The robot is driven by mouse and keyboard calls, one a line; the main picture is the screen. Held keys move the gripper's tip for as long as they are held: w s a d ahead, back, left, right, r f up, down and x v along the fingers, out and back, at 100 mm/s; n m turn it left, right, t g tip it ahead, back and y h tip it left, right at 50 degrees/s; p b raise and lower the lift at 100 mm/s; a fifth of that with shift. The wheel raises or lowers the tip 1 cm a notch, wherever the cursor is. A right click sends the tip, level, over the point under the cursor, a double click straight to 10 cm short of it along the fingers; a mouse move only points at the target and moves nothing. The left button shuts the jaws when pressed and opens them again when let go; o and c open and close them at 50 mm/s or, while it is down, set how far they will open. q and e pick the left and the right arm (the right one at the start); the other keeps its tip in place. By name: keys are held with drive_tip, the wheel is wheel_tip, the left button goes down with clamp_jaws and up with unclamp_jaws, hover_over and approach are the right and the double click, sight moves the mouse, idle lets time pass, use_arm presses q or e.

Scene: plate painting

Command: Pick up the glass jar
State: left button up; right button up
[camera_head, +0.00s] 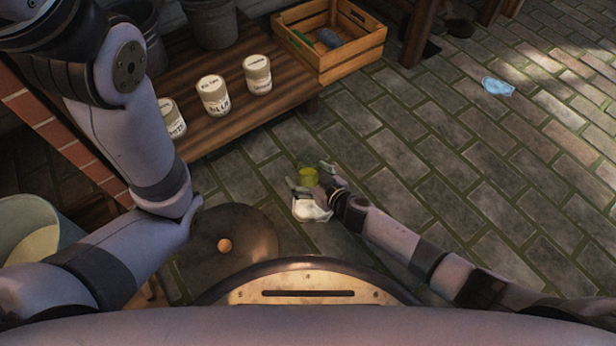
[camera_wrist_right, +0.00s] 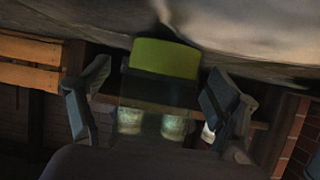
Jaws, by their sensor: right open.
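A small jar with yellow-green contents (camera_head: 308,177) shows at my right gripper (camera_head: 318,184) in the head view, above or on the brick floor; its exact height I cannot tell. In the right wrist view the yellow-green part of the jar (camera_wrist_right: 165,59) shows between the two spread fingers of my right gripper (camera_wrist_right: 155,98), with a darker, see-through part below it. The fingers are open on either side, with gaps between them and the jar. My left arm is at the left of the head view, but its gripper does not show.
A wooden bench (camera_head: 225,130) holds several white labelled pots (camera_head: 212,95) and a wooden crate (camera_head: 335,72). A white object (camera_head: 310,211) lies by the right gripper. A blue mask-like item (camera_head: 497,87) lies on the floor. The brick floor at right is mostly clear.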

drive_tip(key=shift+r, duration=0.1)
drive_tip(key=shift+c, duration=0.6)
drive_tip(key=c, duration=1.4)
